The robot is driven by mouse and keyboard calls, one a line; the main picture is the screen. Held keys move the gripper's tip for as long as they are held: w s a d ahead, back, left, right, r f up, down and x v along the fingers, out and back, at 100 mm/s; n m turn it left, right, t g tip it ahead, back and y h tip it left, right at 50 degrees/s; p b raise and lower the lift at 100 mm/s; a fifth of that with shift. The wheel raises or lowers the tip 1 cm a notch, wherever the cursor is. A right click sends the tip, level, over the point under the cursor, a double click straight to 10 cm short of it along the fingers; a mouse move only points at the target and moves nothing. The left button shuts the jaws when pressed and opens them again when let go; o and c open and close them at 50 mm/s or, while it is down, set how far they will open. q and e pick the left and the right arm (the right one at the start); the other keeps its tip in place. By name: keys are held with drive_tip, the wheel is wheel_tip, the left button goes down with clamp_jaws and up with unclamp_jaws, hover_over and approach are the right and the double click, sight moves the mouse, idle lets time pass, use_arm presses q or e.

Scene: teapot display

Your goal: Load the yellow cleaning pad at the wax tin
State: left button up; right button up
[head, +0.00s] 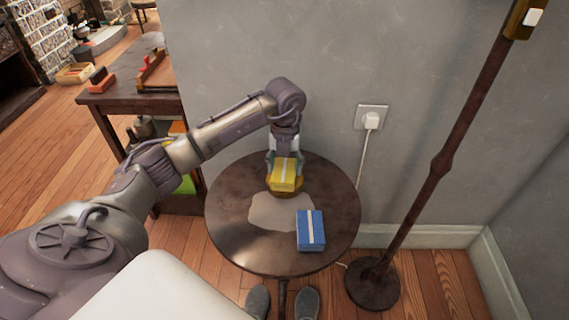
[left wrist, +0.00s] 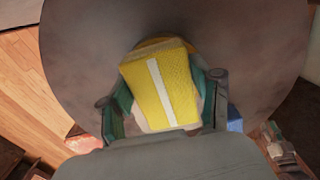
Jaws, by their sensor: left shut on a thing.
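The yellow cleaning pad (head: 285,175), with a white stripe, is held by my left gripper (head: 285,162) over the back part of the round dark table (head: 225,225). My left gripper is shut on it; in the left wrist view the pad (left wrist: 162,90) sits between the two green-lined fingers (left wrist: 165,103). A dull yellow rounded thing, likely the wax tin (head: 285,193), shows just under the pad. Its edge also shows behind the pad in the left wrist view. The pad hides most of it, and I cannot tell whether they touch.
A blue pad (head: 311,230) with a white stripe lies at the table's front right. A pale irregular patch (head: 275,212) covers the table's middle. A lamp pole (head: 436,170) stands to the right, the grey wall behind. A wooden desk (head: 130,95) stands at the left.

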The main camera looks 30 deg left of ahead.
drive_tip(key=shift+s+f, duration=0.1)
drive_tip(key=shift+f, duration=0.3)
idle(0.4)
use_arm(q)
drive_tip(key=shift+f, duration=0.1)
use_arm(e)
drive_tip(key=shift+w+r, duration=0.1)
drive_tip(key=shift+w, duration=0.15)
use_arm(q)
drive_tip(key=shift+s, duration=0.1)
use_arm(e)
drive_tip(key=shift+s+f, duration=0.4)
drive_tip(key=shift+f, duration=0.05)
idle(0.4)
drive_tip(key=shift+w+r, duration=0.1)
drive_tip(key=shift+r, duration=0.1)
